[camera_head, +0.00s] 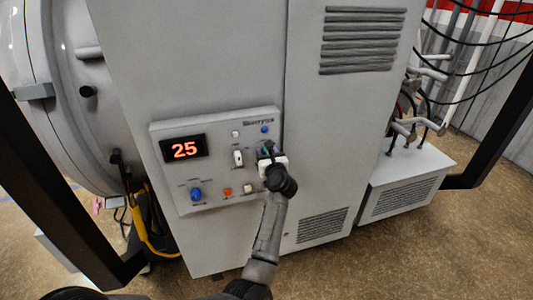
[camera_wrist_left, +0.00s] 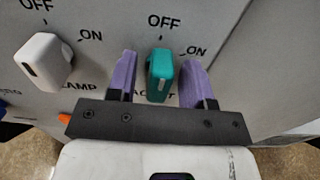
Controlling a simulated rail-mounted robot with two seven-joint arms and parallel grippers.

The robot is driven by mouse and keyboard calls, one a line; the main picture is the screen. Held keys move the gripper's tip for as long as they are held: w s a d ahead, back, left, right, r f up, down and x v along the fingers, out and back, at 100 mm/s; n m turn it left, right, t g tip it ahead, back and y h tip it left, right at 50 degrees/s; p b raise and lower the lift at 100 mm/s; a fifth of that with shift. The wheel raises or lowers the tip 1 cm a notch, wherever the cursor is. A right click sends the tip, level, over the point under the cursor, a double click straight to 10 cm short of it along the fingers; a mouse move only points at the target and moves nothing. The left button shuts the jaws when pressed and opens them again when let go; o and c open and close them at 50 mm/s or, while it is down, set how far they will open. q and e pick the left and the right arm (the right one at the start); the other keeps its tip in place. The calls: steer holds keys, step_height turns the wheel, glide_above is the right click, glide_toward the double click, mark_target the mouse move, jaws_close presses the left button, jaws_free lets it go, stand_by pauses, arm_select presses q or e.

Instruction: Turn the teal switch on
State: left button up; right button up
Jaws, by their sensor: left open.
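The teal switch (camera_wrist_left: 160,76) is a small rounded knob on the grey control panel in the left wrist view. It stands upright, its upper end toward the OFF label above it; an ON label lies to its upper right. My left gripper (camera_wrist_left: 161,88) is open, with one purple finger on each side of the switch and a visible gap on both sides. In the head view my left gripper (camera_head: 268,154) is at the right part of the panel and mostly hides the switch. My right gripper is not in view.
A white switch (camera_wrist_left: 45,62) sits left of the teal one, with its own OFF and ON labels. The panel (camera_head: 215,190) also carries a red display (camera_head: 184,149) reading 25, a blue knob (camera_head: 196,194) and an orange button (camera_head: 227,192). Vents (camera_head: 362,40) mark the cabinet.

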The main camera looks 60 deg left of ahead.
arm_select(q)
steer(key=shift+a, duration=0.1)
jaws_close()
stand_by(0.5)
